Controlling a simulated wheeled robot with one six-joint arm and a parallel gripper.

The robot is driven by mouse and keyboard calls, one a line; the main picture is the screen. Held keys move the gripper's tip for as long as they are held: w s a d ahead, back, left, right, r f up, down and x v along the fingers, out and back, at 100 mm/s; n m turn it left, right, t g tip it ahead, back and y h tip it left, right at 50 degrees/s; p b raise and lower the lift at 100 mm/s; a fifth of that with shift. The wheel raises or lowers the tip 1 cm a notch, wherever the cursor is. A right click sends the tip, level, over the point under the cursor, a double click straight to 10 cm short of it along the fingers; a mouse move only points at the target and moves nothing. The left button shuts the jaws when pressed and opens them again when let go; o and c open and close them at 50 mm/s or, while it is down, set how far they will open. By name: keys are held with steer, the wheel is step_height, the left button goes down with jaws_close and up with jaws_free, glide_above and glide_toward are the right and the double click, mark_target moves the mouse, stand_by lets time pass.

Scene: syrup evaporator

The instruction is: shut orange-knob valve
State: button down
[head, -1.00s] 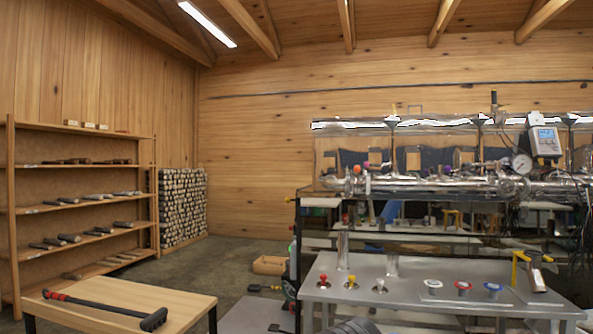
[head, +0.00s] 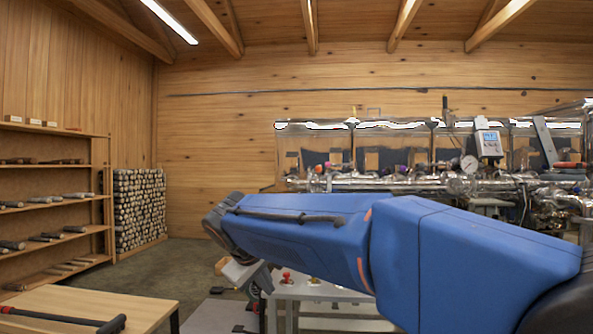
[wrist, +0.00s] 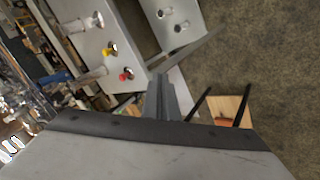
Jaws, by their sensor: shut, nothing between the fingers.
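A small orange knob (head: 318,169) shows on the shiny pipework of the evaporator in the head view, next to a purple one (head: 328,164). It is too small to tell how its valve is set. My gripper (wrist: 160,86) shows in the wrist view, shut and empty, pointing down past the edge of the grey bench (wrist: 95,65). It is apart from the knobs there. A red knob (wrist: 127,74) and a yellow-orange knob (wrist: 110,48) stand on that bench. In the head view my blue arm hides most of the bench; the red knob (head: 287,277) still shows.
Shiny evaporator pipes (head: 390,184) run behind my arm, with a gauge (head: 468,163) and a display box (head: 489,143). A wooden table (head: 95,303) stands at lower left, near a shelf (head: 55,205).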

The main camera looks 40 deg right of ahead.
mark_target(319, 169)
steer(key=w+d+r+m+g+h, duration=0.15)
steer(key=w+d+r+h, duration=0.45)
steer(key=w+d+r, duration=0.65)
steer(key=w+d+r+m+g+h, duration=0.1)
steer(key=w+d+r+g+h, duration=0.1)
steer(key=w+d+r+h, duration=0.9)
steer(key=s+d+r+y, duration=0.2)
steer(key=d+r+y, duration=0.2)
steer(key=d+y, duration=0.1)
steer(key=shift+d+r, duration=0.35)
steer(key=shift+d, duration=0.55)
steer(key=s+n+t, duration=0.1)
steer(key=s+t, duration=0.1)
steer(key=s+d+n+t+y, duration=0.1)
steer(key=t, duration=0.1)
steer(key=s+n+t, duration=0.2)
steer(key=shift+s+d, duration=0.25)
steer(key=shift+s, duration=0.05)
